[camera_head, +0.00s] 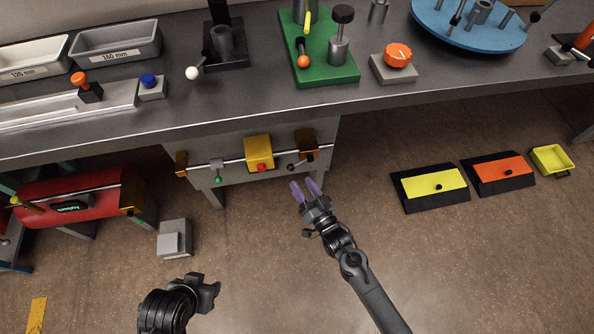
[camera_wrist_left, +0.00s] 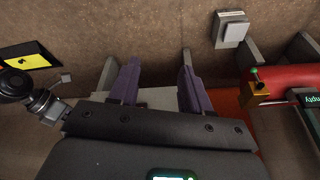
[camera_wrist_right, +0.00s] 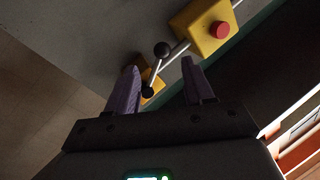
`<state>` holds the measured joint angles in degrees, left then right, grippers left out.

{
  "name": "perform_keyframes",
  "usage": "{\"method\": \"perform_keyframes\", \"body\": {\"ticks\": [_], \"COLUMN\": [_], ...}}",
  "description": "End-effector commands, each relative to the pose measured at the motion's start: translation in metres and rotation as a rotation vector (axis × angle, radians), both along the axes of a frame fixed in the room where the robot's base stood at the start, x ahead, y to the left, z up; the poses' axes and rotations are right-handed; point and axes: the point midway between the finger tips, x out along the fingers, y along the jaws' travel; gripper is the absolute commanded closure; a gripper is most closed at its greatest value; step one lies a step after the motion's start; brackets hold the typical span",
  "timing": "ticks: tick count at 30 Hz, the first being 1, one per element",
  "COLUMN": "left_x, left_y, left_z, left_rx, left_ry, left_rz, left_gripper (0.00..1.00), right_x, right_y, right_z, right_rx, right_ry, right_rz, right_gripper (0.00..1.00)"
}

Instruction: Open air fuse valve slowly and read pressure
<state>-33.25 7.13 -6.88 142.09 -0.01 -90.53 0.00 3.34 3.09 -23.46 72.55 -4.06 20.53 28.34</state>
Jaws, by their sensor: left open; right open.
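A pipe assembly on the bench's front panel has a yellow block (camera_head: 258,153) with a red button, which also shows in the right wrist view (camera_wrist_right: 203,33). A green-tipped lever (camera_head: 217,178) hangs at the pipe's left. I cannot tell which part is the air fuse valve. My right gripper (camera_head: 303,184) is open and empty, just below the black-knobbed lever. My left gripper (camera_wrist_left: 158,65) is open and empty, low over the floor.
A grey box (camera_head: 174,240) is on the floor near my left arm. Yellow (camera_head: 433,184) and orange (camera_head: 498,170) boxes lie at the right. The floor at front centre is clear.

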Motion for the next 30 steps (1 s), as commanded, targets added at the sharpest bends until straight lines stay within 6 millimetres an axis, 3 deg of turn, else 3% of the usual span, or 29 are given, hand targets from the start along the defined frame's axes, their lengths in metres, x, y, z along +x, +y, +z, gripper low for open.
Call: {"method": "perform_keyframes", "body": {"ticks": [6, 18, 23, 27, 30], "left_x": [0.000, 0.000, 0.002, 0.023, 0.048], "left_y": [-0.002, -0.002, 0.000, -0.003, -0.003], "left_z": [0.013, 0.014, 0.014, 0.023, 0.025], "left_rx": [-0.008, -0.010, -0.010, -0.068, -0.140], "left_ry": [-0.001, -0.001, -0.008, -0.125, -0.253], "left_rz": [0.006, 0.006, 0.027, 0.115, 0.219], "left_gripper": [0.52, 0.52, 0.77, 0.98, 1.00], "right_x": [-0.021, -0.027, -0.027, -0.026, -0.023], "right_y": [-0.011, -0.014, -0.014, -0.015, -0.016], "right_z": [0.000, -0.002, -0.003, -0.022, -0.034], "right_rx": [0.000, 0.001, -0.014, -0.096, -0.187], "right_ry": [-0.001, -0.001, -0.001, 0.069, 0.145], "right_rz": [0.000, 0.000, -0.001, -0.008, -0.013], "right_gripper": [0.48, 0.48, 0.48, 0.48, 0.48]}}
